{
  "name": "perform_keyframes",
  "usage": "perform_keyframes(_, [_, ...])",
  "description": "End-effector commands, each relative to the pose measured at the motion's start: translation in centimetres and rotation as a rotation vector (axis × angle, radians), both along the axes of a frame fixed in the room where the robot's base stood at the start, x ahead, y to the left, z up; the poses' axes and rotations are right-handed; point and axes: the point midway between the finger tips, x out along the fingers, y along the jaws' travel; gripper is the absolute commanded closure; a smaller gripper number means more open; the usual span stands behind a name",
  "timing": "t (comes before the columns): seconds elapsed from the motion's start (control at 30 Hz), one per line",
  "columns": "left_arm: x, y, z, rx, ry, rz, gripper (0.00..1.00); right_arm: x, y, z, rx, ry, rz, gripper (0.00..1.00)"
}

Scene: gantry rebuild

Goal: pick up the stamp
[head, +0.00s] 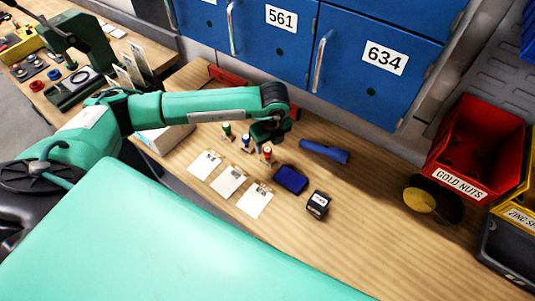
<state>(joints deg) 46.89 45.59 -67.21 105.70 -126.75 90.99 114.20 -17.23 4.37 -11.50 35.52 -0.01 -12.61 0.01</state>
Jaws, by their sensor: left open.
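Several small stamp-like pieces stand on the wooden bench: one with a green top (227,130), one with a blue top (246,142) and one with a red top (267,152). A small black block with a white label (318,204) stands to their right; I cannot tell which piece is the task's stamp. A dark blue pad (290,179) lies between the red-topped piece and the block. My left gripper (264,136) is open, pointing down just behind the blue-topped and red-topped pieces, and partly hides that spot. I cannot tell its exact height. My right gripper is not in view.
White tags (229,182) lie in front of the stamps. A blue cylindrical tool (325,151) lies behind the pad. Blue lockers (375,60) close off the back. A red bin (478,150) and a yellow-and-black roll (420,200) stand right. The bench's right front is clear.

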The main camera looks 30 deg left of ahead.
Motion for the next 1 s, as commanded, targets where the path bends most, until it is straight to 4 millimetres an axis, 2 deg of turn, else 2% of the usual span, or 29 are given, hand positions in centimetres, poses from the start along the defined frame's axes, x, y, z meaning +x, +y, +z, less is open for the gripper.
perform_keyframes(0.03, [-0.1, 0.1, -0.2, 0.003, 0.004, 0.001, 0.48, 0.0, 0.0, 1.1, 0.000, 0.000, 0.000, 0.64])
perform_keyframes(0.2, [-0.1, 0.3, -2.2, 0.001, 0.004, 0.000, 0.48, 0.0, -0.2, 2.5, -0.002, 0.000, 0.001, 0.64])
perform_keyframes(0.37, [0.0, 0.5, -3.9, 0.001, 0.003, -0.001, 0.48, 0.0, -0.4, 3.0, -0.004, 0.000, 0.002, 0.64])
perform_keyframes(0.6, [0.1, 0.5, -4.2, -0.001, 0.001, -0.001, 0.48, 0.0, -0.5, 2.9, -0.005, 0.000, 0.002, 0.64])
perform_keyframes(0.63, [0.1, 0.5, -4.2, 0.000, 0.001, -0.001, 0.50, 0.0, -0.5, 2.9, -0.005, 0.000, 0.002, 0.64])
perform_keyframes(0.87, [0.1, 0.5, -4.1, 0.000, 0.001, -0.001, 0.95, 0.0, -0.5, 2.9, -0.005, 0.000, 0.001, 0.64])
perform_keyframes(1.0, [0.1, 0.5, -4.1, 0.001, 0.001, -0.001, 0.97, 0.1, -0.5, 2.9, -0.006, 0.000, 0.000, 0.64])
